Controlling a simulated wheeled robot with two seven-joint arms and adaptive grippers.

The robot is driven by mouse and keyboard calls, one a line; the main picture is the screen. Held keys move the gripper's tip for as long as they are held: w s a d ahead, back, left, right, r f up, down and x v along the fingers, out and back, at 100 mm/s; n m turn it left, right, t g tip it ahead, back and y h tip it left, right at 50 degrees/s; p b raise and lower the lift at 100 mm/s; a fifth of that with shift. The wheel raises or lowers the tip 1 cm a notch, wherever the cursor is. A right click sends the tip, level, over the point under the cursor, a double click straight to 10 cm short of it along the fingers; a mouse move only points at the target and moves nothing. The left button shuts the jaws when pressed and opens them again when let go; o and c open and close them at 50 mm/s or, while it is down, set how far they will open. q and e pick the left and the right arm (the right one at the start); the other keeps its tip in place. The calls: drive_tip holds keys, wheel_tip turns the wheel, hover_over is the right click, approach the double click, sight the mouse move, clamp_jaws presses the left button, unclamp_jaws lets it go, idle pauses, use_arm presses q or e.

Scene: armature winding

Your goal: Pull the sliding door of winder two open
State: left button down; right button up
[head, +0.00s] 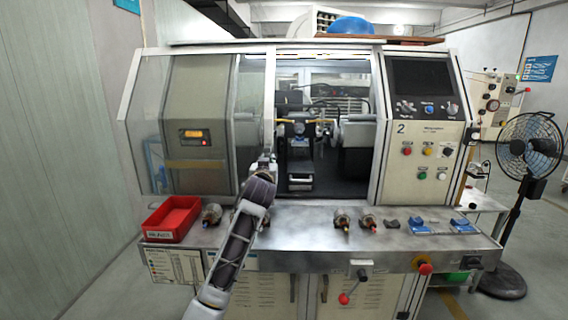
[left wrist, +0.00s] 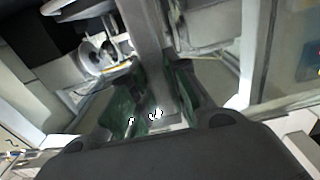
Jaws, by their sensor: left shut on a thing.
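Winder two is the cream machine marked "2" (head: 401,128) in the middle of the head view. Its sliding door (head: 252,92), a framed clear panel, stands at the left of the front opening. The opening to its right is clear, and the winding parts (head: 300,128) inside show. My left gripper (head: 263,166) is at the lower right edge of the door. In the left wrist view its two green-padded fingers (left wrist: 155,95) are closed around a grey upright bar, the door handle (left wrist: 148,42). The fingertips are small and partly hidden in the head view. My right gripper is not in view.
A steel shelf (head: 300,234) runs along the machine's front. A red bin (head: 172,220), several armatures (head: 343,220) and blue items (head: 421,226) rest on it. A black fan (head: 530,145) stands at the right. A red-knobbed lever (head: 344,298) juts out below the shelf.

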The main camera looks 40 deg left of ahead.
use_arm(q)
drive_tip(key=shift+s+a, duration=0.35)
drive_tip(key=shift+a, duration=0.15)
drive_tip(key=shift+s+a, duration=0.35)
drive_tip(key=shift+a, duration=0.2)
drive_tip(key=c, duration=1.4)
unclamp_jaws()
drive_tip(key=shift+o, duration=0.2)
drive_tip(key=shift+s+d, duration=0.1)
drive_tip(key=shift+s, duration=0.05)
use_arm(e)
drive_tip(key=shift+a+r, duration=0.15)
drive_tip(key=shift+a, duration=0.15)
